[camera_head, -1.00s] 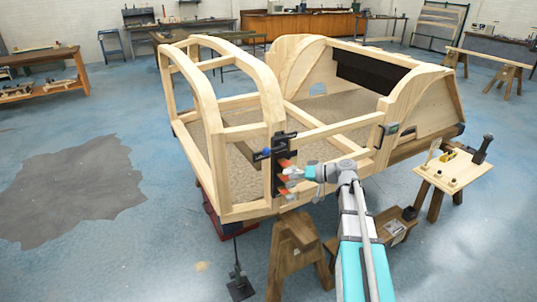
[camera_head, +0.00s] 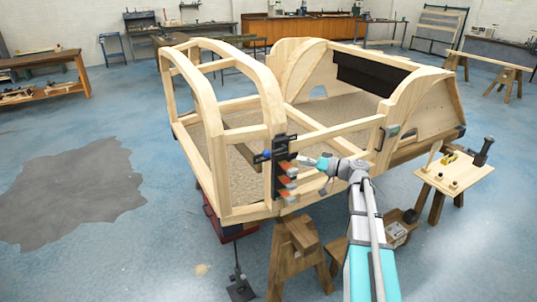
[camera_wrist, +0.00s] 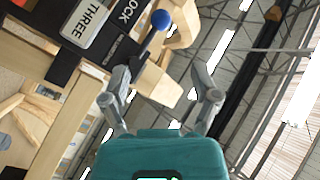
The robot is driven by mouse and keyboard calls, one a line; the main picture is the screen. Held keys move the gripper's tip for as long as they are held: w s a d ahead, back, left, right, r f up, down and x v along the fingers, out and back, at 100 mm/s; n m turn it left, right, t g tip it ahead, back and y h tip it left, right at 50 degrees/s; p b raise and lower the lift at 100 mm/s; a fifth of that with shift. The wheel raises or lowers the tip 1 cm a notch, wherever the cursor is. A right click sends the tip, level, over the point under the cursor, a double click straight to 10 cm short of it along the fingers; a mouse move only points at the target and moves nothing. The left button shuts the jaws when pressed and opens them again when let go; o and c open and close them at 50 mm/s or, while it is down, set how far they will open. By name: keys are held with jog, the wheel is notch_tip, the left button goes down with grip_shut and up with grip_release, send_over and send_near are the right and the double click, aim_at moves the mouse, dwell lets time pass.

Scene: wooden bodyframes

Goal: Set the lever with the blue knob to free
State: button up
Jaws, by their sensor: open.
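The blue knob (camera_head: 266,154) sits on a lever at the upper left of the dark lever panel (camera_head: 281,168), on the front corner post of the wooden bodyframe. In the wrist view my gripper (camera_wrist: 163,84) is open and empty, with the knob beyond the fingertips. No "free" marking is readable.
A small tool table (camera_head: 455,172) stands at the right. Open floor lies to the left.

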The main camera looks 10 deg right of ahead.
aim_at(267, 152)
jog(key=x, duration=1.3)
jog(key=shift+a, duration=0.1)
grip_shut()
